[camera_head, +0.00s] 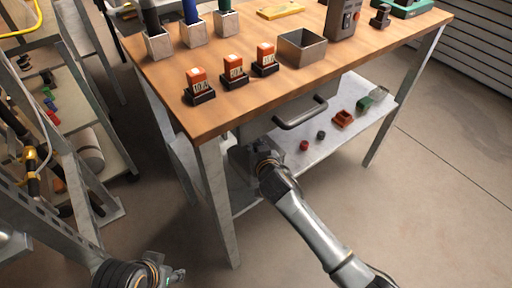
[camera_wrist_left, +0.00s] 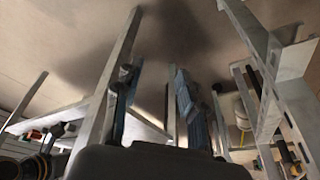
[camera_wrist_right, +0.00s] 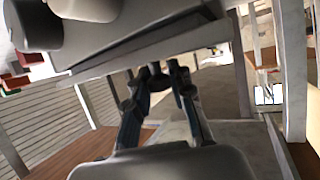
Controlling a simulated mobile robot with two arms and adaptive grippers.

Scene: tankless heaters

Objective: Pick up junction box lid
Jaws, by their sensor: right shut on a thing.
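My right gripper (camera_head: 262,160) is beside the front of the worktable, below the drawer handle. It is shut on a grey, square-looking piece (camera_head: 241,165), partly hidden by the gripper. I cannot tell for certain that this is the junction box lid. In the right wrist view the fingers (camera_wrist_right: 160,82) close towards each other under a large grey overhanging body; a small dark part shows between the tips. My left gripper (camera_head: 172,278) is low at the bottom left, away from the table. In the left wrist view its fingers (camera_wrist_left: 152,88) are apart with nothing between them.
The wooden worktable (camera_head: 225,100) holds orange-and-black items, bins and an open grey box (camera_head: 301,48). A drawer handle (camera_head: 300,112) juts out above my right gripper. Small parts lie on the lower shelf (camera_head: 325,155). A cluttered rack (camera_head: 85,160) stands left; floor at right is clear.

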